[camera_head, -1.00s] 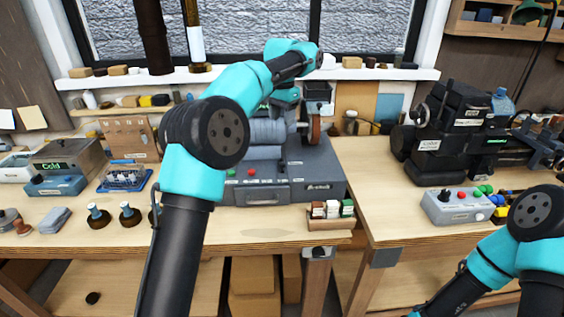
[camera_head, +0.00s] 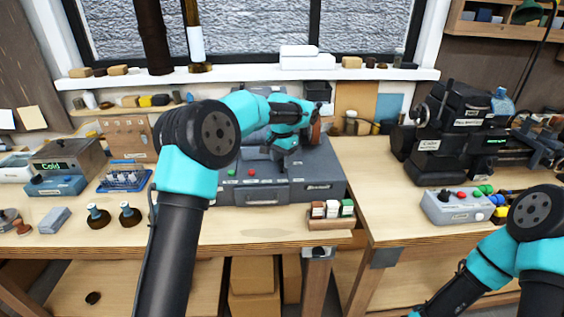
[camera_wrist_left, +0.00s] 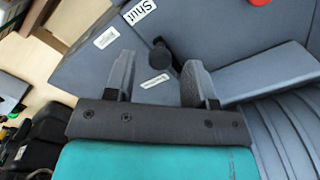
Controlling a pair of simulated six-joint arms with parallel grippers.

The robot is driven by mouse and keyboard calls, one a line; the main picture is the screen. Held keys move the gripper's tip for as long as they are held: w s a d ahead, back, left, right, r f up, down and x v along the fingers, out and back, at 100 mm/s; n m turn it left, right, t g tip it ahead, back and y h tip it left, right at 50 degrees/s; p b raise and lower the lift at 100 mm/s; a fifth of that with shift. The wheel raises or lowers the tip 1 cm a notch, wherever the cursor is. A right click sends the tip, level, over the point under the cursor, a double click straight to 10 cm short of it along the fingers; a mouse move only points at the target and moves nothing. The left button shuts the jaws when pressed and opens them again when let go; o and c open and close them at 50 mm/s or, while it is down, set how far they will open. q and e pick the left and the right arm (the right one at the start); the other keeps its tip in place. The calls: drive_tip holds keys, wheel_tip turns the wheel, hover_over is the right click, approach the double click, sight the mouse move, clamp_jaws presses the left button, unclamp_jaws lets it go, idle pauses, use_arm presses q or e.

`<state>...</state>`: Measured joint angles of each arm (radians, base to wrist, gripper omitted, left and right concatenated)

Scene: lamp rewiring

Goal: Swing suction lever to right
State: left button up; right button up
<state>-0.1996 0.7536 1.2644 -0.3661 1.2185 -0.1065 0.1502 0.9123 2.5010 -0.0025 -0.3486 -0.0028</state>
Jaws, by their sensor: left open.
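A black knob on a short dark stem (camera_wrist_left: 160,54), which looks like the suction lever, stands on the grey machine (camera_wrist_left: 225,35) in the left wrist view. A small unreadable label lies beside its base. My left gripper (camera_wrist_left: 157,72) is open, with the knob showing between its two fingertips; I cannot tell whether they touch it. In the head view my left gripper (camera_head: 284,155) points down over the grey machine (camera_head: 315,165) and hides the lever there. My right arm shows at the lower right, but its gripper is out of view.
A plate reading "Shut" (camera_wrist_left: 143,10) and a red button (camera_wrist_left: 259,2) are on the machine. A small box of coloured blocks (camera_head: 332,212) sits at the bench's front edge. A black machine (camera_head: 450,140) and a grey control box (camera_head: 457,206) stand right.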

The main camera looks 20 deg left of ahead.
use_arm(q)
drive_tip(key=shift+f, duration=0.7)
drive_tip(key=shift+c, duration=0.5)
clamp_jaws()
